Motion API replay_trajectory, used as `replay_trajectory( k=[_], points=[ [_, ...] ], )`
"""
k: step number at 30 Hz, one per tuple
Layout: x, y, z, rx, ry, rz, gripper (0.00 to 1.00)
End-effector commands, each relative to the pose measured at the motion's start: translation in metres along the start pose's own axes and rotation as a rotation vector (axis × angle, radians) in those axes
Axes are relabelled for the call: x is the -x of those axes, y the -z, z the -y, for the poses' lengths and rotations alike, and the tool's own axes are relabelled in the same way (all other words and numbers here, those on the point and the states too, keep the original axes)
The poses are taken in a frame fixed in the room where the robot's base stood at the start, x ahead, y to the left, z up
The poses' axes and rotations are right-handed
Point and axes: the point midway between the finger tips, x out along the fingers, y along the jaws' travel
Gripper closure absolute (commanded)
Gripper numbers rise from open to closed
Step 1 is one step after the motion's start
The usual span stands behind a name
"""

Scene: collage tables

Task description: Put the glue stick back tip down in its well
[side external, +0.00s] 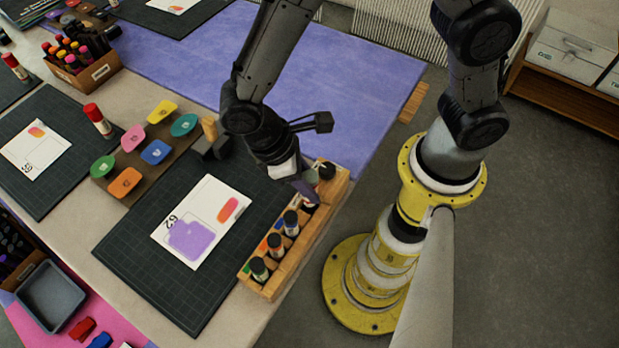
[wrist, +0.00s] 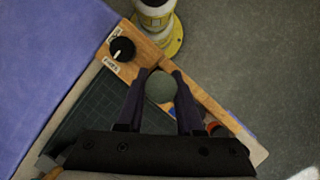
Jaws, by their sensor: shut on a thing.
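My gripper (wrist: 160,92) is shut on the glue stick (wrist: 160,87), which shows in the wrist view as a round grey-green end between the two dark fingers. I cannot tell which way its tip points or how far it is above or inside a well. In the side external view my gripper (side external: 305,188) is low over the far part of the wooden rack (side external: 290,265). The rack also shows in the wrist view (wrist: 150,55). The well under the stick is hidden by the fingers and the stick.
Several dark-capped bottles (side external: 275,245) stand in the rack's nearer part. A black round knob (wrist: 122,49) with white labels sits at the rack's far end. A dark mat (side external: 140,245) with a picture card (side external: 200,220) lies to the left, beside a board of coloured discs (side external: 155,150).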

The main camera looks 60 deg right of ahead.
Motion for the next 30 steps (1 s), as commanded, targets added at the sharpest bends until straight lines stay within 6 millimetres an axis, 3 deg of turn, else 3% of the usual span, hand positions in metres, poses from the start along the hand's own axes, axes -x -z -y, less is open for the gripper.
replay_trajectory(
  k=[30],
  points=[
    [-0.014, 0.006, 0.0, 0.0, 0.0, 0.0, 1.0]
  ],
)
